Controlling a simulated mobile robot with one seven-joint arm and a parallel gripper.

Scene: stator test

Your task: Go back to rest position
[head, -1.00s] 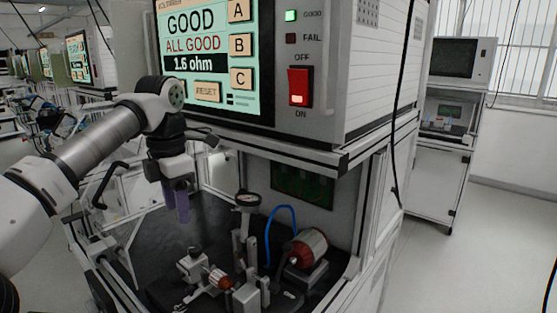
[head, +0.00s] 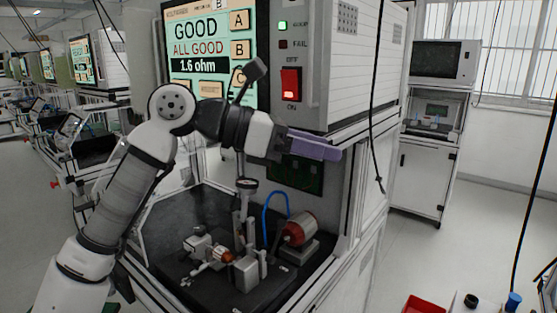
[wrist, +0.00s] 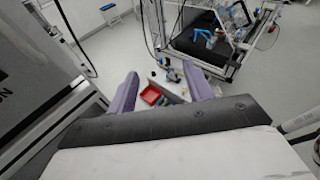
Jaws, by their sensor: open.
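My gripper (head: 318,145) is raised in front of the test station, level with the lower edge of its cabinet. Its purple fingers point to the right in the head view. In the wrist view the two fingers of my gripper (wrist: 164,95) stand apart with nothing between them. The test station (head: 340,65) shows GOOD, ALL GOOD and 1.6 ohm on its screen (head: 205,50). A red-ended stator or motor part (head: 299,229) sits on the fixture on the black work surface, below and apart from my gripper.
A red bin (head: 425,304) and small items, one a blue-capped piece (head: 513,300), are at the lower right. A second cabinet (head: 432,150) stands behind at the right. Hanging black cables cross the right side. Open floor (head: 470,235) lies between.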

